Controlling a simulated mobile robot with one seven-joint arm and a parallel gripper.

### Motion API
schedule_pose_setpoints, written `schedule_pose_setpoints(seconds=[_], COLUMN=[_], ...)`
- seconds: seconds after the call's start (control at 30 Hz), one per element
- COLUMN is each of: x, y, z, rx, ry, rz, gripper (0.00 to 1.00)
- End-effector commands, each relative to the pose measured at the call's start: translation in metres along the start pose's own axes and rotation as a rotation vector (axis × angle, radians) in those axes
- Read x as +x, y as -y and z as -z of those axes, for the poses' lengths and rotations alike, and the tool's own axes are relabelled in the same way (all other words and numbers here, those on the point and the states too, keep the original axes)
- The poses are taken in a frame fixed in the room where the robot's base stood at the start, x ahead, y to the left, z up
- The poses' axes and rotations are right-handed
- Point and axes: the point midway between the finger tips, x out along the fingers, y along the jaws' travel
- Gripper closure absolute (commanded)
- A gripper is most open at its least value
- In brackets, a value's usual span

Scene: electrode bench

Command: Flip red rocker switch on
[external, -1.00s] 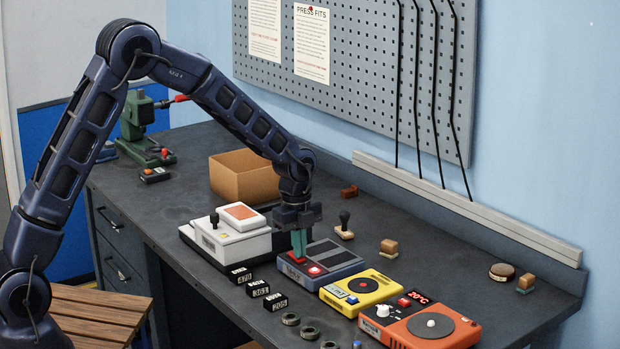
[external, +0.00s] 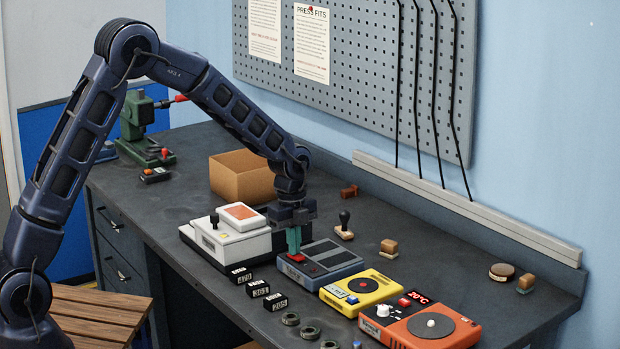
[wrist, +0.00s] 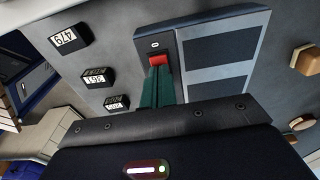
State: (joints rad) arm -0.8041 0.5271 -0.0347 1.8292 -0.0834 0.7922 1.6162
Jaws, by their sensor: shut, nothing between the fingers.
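My gripper (external: 293,245) is shut and empty, its teal fingers pointing down at the front left of a blue-grey box (external: 345,263) with dark panels on top. A red rocker switch (external: 296,258) on that box sits right at the fingertips. In the wrist view the red switch (wrist: 157,59) shows just beyond the gripper's closed fingertips (wrist: 158,74), which partly cover it. I cannot tell whether they touch it or which way the rocker is tipped. No red glow shows on the box.
A yellow unit (external: 360,300) and an orange unit (external: 455,333) with a red display stand to the right. A white-topped device (external: 235,243) stands close on the left. Small labelled blocks (external: 259,289) lie in front. A cardboard box (external: 243,180) stands behind.

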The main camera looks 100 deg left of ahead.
Motion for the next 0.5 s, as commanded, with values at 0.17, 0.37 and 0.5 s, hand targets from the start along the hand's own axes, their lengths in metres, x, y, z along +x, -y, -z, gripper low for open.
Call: schedule_pose_setpoints(seconds=[0.17,0.37,0.5], x=[-0.019,-0.058,-0.085], y=[0.001,0.001,0.000], z=[0.000,-0.001,-0.001], rx=[0.000,0.000,0.000], ry=[0.000,0.000,0.000], rz=[0.004,0.005,0.004], gripper=[1.00,1.00,1.00])
